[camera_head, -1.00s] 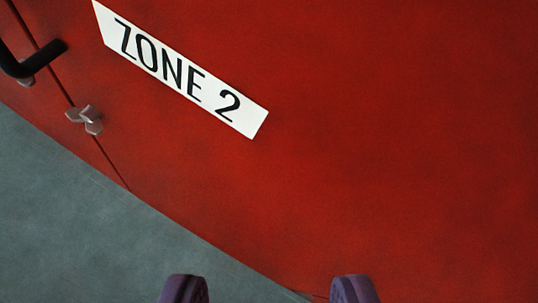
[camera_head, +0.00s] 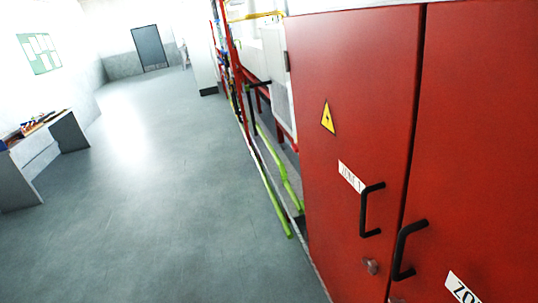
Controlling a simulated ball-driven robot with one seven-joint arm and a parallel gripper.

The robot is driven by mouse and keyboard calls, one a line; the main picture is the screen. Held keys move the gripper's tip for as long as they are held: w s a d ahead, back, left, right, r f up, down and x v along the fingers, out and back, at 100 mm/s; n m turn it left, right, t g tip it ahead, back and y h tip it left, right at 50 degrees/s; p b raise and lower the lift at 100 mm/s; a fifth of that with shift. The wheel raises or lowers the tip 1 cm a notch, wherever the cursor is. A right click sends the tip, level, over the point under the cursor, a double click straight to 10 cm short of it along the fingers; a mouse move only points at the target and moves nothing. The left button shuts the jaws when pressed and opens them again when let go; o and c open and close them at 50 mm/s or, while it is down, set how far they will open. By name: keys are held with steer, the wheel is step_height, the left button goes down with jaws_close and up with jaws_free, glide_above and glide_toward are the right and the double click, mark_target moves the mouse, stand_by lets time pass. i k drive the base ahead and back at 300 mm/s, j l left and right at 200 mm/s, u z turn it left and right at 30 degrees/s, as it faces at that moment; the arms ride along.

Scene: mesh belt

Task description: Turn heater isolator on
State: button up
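No heater isolator can be made out. A red cabinet (camera_head: 365,90) with two doors fills the right side, its doors shut. The left door has a yellow warning triangle (camera_head: 328,118), a small white label (camera_head: 351,177) that looks like ZONE 1, a black handle (camera_head: 366,212) and a metal latch (camera_head: 371,266). The right door has a black handle (camera_head: 401,255) and a white label (camera_head: 464,290) cut off by the lower edge. My gripper is not in view.
Green pipes (camera_head: 277,180) and red frames run along the floor beyond the cabinet. A grey bench (camera_head: 70,132) with items on it stands at left. Open grey floor (camera_head: 160,210) stretches to a far door (camera_head: 149,48).

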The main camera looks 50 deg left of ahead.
mark_target(294, 146)
steer(key=u, duration=1.05)
steer(key=i+u, duration=0.1)
steer(key=i, duration=0.5)
steer(key=i+u, duration=0.1)
steer(key=i, duration=0.5)
steer(key=i+u, duration=0.1)
steer(key=i, duration=0.45)
steer(key=i+l+u, duration=0.15)
steer(key=i, duration=0.45)
steer(key=i+l+u, duration=0.1)
steer(key=i, duration=0.5)
steer(key=i+l+u, duration=0.1)
steer(key=i, duration=0.45)
steer(key=l, duration=0.1)
